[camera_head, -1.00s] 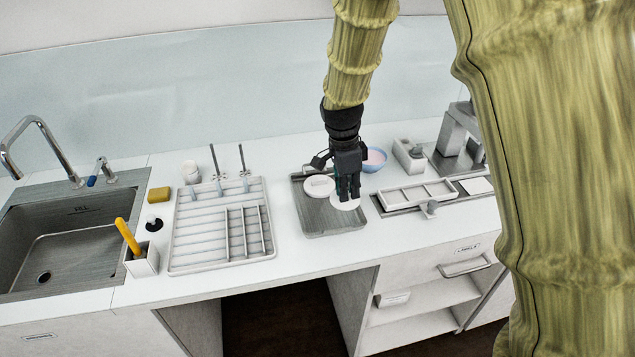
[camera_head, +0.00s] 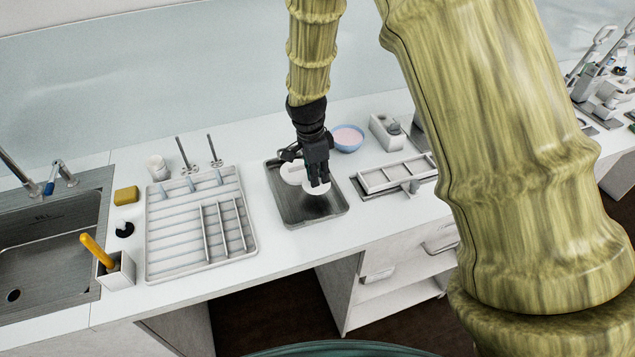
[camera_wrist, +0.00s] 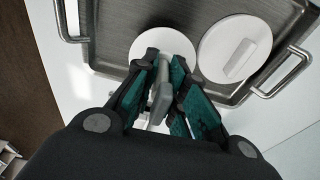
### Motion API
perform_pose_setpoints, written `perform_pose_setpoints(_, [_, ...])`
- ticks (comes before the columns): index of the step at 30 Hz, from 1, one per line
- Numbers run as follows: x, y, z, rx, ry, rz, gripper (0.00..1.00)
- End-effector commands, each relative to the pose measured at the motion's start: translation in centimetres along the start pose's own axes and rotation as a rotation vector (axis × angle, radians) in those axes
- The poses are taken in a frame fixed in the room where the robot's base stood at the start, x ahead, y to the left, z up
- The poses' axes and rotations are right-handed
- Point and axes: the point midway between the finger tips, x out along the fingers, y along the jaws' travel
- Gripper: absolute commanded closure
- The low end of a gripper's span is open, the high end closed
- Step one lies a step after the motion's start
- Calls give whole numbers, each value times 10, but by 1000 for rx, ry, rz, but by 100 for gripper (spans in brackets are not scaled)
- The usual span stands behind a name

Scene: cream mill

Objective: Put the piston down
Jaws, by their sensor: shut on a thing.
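The piston, a white disc (camera_head: 316,189) with a grey upright stem, is in my gripper (camera_head: 318,180). In the wrist view its disc (camera_wrist: 150,42) shows beyond my fingertips (camera_wrist: 160,75), which are closed around the stem (camera_wrist: 160,98). The disc is over the grey metal tray (camera_head: 318,210), inside its rim. I cannot tell whether the disc touches the tray floor. A second white disc with a bar handle lies in the tray beside it, in the head view (camera_head: 291,174) and the wrist view (camera_wrist: 235,48).
A white slotted rack (camera_head: 165,255) stands left of the tray. A blue bowl (camera_head: 348,138) with pink contents stands behind it. A white divided frame (camera_head: 395,176) lies to the right. The sink (camera_head: 45,235) is far left. Bare counter (camera_head: 268,250) lies in front of the tray.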

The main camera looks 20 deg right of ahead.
Motion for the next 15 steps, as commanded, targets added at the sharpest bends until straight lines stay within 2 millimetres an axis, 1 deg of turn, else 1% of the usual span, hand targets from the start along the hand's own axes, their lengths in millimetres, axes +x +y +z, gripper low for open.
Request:
perform_pose_setpoints(4, [8, 2, 1, 0, 0, 2, 100])
perform_pose_setpoints(12, [36, 0, 4, 0, 0, 2, 100])
perform_pose_setpoints(15, [39, 0, 5, 0, 0, 1, 100])
